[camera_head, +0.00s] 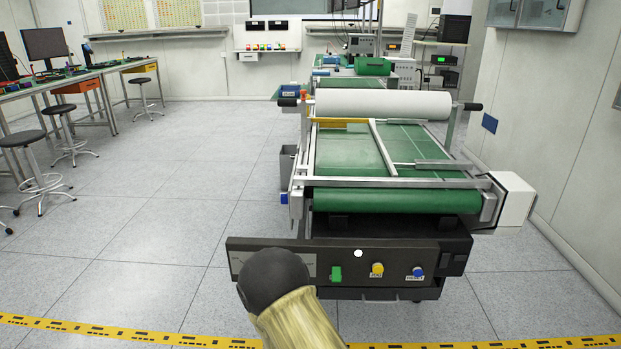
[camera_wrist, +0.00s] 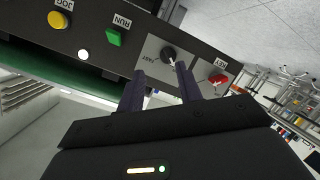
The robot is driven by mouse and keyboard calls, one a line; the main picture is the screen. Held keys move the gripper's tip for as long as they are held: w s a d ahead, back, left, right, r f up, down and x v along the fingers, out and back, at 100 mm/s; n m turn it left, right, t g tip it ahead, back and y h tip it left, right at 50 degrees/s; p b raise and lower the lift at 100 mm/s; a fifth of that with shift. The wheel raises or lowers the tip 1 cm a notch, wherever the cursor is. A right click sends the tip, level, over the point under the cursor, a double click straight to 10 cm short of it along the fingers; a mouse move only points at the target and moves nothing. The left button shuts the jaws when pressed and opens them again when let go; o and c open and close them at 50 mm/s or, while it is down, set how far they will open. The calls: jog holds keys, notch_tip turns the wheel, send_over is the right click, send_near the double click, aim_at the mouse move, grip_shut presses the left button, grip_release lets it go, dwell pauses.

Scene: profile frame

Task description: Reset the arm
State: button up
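My gripper (camera_wrist: 160,70) is open and empty, with two dark fingers apart, in the wrist view. Its tips are close to a dark rotary knob (camera_wrist: 168,54) on a grey plate marked FAST; they look just short of it, but I cannot tell the exact gap. A red knob (camera_wrist: 217,79) sits right of the fingers. In the head view, my arm's dark, rounded end covers the left part of the control panel (camera_head: 300,247), hiding my fingers and both knobs.
The panel also has a green RUN button (camera_wrist: 113,38), a yellow JOG button (camera_head: 377,269), a blue RESET button (camera_head: 418,272) and a lit white lamp (camera_head: 358,253). A green conveyor (camera_head: 400,200) with a white roll (camera_head: 383,103) stands behind. Open floor (camera_head: 150,220) lies left.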

jog(key=s+d+r+m+g+y, duration=0.1)
jog(key=s+d+r+m+g, duration=0.35)
jog(key=d+r+g, duration=0.35)
jog(key=s+d+r+m+g, duration=0.1)
jog(key=s+d+r, duration=0.15)
jog(key=s, duration=0.35)
jog(key=s+d+r+m+g+p, duration=0.1)
jog(key=s+d+r+g, duration=0.1)
jog(key=s+d, duration=0.3)
jog(key=s+d+r+g, duration=0.1)
jog(key=s+d+r, duration=0.2)
jog(key=s, duration=0.4)
jog(key=w+p+v, duration=0.3)
jog(key=p+v, duration=1)
jog(key=w+r+p+v, duration=0.1)
jog(key=w+p+v, duration=0.2)
jog(key=p+v, duration=1)
jog(key=shift+a+r+p, duration=0.15)
jog(key=shift+r+p, duration=0.2)
jog(key=shift+p, duration=0.3)
jog(key=shift+w, duration=0.1)
jog(key=shift+w, duration=0.1)
